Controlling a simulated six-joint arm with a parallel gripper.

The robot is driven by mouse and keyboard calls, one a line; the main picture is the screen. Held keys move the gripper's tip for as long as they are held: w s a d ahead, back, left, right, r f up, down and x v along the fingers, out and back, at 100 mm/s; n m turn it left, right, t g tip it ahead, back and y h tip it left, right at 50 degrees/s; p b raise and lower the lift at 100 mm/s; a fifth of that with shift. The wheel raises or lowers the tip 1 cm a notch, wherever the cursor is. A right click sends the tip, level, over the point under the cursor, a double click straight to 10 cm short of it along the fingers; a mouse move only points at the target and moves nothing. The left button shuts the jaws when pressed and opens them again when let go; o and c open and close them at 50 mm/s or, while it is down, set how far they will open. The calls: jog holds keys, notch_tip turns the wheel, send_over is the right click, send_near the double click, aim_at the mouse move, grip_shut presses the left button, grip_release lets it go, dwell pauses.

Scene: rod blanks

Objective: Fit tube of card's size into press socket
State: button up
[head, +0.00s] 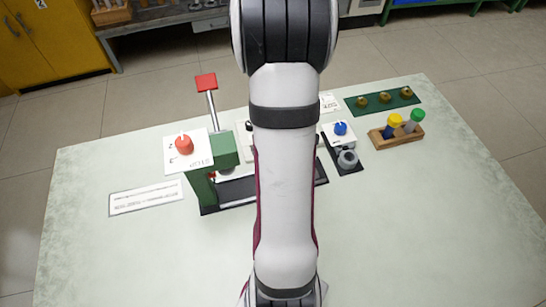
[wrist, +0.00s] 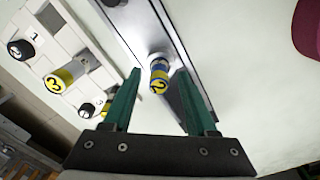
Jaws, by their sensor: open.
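My gripper (wrist: 157,75) is open, with its green fingers on either side of a short tube (wrist: 159,84) in the wrist view. The tube has a yellow end marked 2 and a blue band. It stands at a grey metal strip (wrist: 132,22); I cannot tell whether it is seated in a socket. The green press (head: 201,187) stands left of my arm in the head view, with a red-topped lever (head: 206,84). A small white card (head: 329,104) lies behind my arm, its print too small to read. My arm hides my gripper in the head view.
In the wrist view, a pale rack (wrist: 72,40) at left holds pieces marked 1 and 3. In the head view, a wooden block (head: 397,137) holds capped pieces at right, near a green strip (head: 383,101) and blue knob (head: 340,128). The front table is clear.

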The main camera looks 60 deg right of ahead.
notch_tip(320, 180, up, 12)
jog(key=shift+a, duration=0.15)
dwell(0.3)
jog(key=w+a+r+m, duration=0.1)
jog(key=a, duration=0.6)
jog(key=w+a+r+m, duration=0.1)
jog(key=w+a+r, duration=0.1)
jog(key=a, duration=0.5)
jog(key=s+a+m+y, duration=0.1)
jog(key=s+a+m, duration=0.1)
jog(key=a, duration=0.5)
jog(key=s+a+m+y, duration=0.1)
jog(key=s+a+m, duration=0.2)
jog(key=a, duration=0.5)
jog(key=shift+s+a, duration=0.15)
jog(key=shift+s, duration=0.5)
